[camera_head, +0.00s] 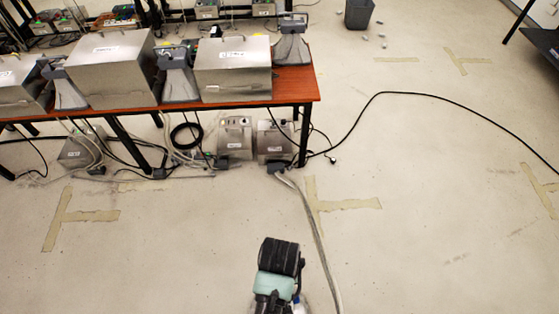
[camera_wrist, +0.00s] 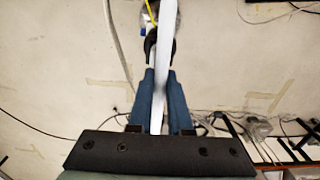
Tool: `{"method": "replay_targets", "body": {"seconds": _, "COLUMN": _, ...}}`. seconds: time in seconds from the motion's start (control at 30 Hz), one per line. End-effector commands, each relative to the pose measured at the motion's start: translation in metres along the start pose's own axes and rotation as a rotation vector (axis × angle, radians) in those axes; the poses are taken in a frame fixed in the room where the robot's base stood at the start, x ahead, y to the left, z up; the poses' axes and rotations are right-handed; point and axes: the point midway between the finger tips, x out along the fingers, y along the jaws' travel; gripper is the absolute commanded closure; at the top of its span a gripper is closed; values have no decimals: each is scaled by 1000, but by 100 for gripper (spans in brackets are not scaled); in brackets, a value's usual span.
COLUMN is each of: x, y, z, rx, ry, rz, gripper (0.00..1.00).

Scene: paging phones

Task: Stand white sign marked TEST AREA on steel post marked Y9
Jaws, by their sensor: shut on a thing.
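In the wrist view my gripper (camera_wrist: 160,74) has its two blue fingers closed on a thin white strip, which looks like the white sign (camera_wrist: 166,22) seen edge-on. It runs between the fingers and out past their tips to the top of the picture. Its face and any lettering cannot be read from this angle. In the head view a dark and pale green part of my own arm shows at the bottom centre, over the floor; the fingers and sign do not show there. I cannot make out a steel post marked Y9 in either view.
A brown table (camera_head: 308,88) with steel boxes (camera_head: 232,80) and grey funnel-shaped units (camera_head: 293,45) stands at the back left. Steel cases (camera_head: 234,138) and cables lie under it. A black cable (camera_head: 440,97) crosses the right floor. A dark bin (camera_head: 358,14) stands far back. The right floor is mostly clear.

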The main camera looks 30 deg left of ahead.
Motion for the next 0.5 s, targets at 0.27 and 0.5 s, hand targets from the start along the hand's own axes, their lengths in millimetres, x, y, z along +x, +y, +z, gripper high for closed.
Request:
{"method": "replay_targets", "body": {"seconds": 0.27, "x": 4, "y": 0, "z": 0, "rx": 0, "ry": 0, "rz": 0, "gripper": 100}}
{"method": "replay_targets", "body": {"seconds": 0.5, "x": 9, "y": 0, "z": 0, "rx": 0, "ry": 0, "rz": 0, "gripper": 100}}
